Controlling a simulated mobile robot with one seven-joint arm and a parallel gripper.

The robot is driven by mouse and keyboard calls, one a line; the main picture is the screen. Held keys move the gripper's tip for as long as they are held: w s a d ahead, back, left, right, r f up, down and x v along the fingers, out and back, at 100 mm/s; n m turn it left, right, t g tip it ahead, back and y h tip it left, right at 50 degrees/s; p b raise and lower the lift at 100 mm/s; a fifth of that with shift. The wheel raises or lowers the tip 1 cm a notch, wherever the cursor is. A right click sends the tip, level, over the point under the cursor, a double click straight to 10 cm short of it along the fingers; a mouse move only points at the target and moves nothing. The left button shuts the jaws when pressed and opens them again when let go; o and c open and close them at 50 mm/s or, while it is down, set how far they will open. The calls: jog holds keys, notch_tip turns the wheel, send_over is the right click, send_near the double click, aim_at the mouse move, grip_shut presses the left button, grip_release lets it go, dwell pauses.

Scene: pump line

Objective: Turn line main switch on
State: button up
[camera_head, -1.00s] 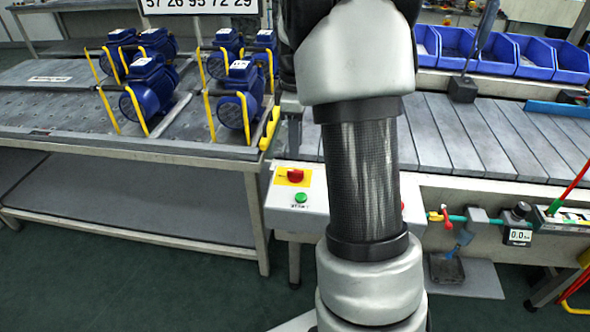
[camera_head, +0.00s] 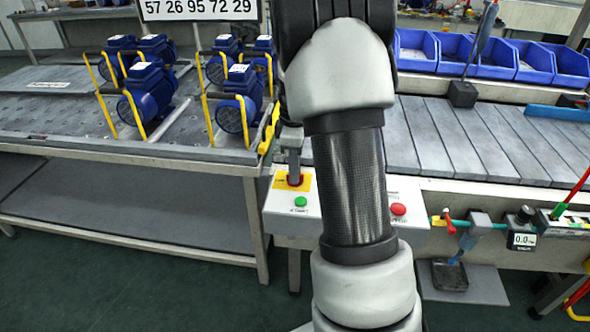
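The line main switch is a red rotary knob on a yellow plate (camera_head: 280,183), at the upper left of a white control box (camera_head: 278,217) in the middle of the view. My gripper (camera_head: 295,174) points down at the switch, its grey finger end right over the red knob and hiding most of it. I cannot tell whether the fingers touch or grip the knob. A green button (camera_head: 300,202) sits below the switch, and a red button (camera_head: 398,209) shows at the box's right side. My arm hides the box's middle.
A perforated table (camera_head: 60,120) with several blue pumps (camera_head: 150,90) in yellow frames stands at left. A slatted conveyor (camera_head: 470,140) and blue bins (camera_head: 520,62) are at right. A red-handled valve (camera_head: 448,220) and gauge (camera_head: 522,239) sit right of the box.

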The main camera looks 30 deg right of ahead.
jog(key=shift+r+m+p, duration=0.1)
jog(key=shift+m+p, duration=0.2)
grip_shut()
jog(key=shift+r+m+p, duration=0.1)
jog(key=shift+m+p, duration=0.55)
jog(key=shift+m, duration=0.25)
jog(key=m+p, duration=0.1)
jog(key=m, duration=0.1)
jog(key=shift+m, duration=0.3)
jog(key=m+p, duration=0.3)
jog(key=m, duration=0.3)
jog(key=m+p, duration=0.2)
jog(key=m, duration=0.4)
jog(key=shift+m+p, duration=0.4)
jog(key=o, duration=0.8)
grip_release()
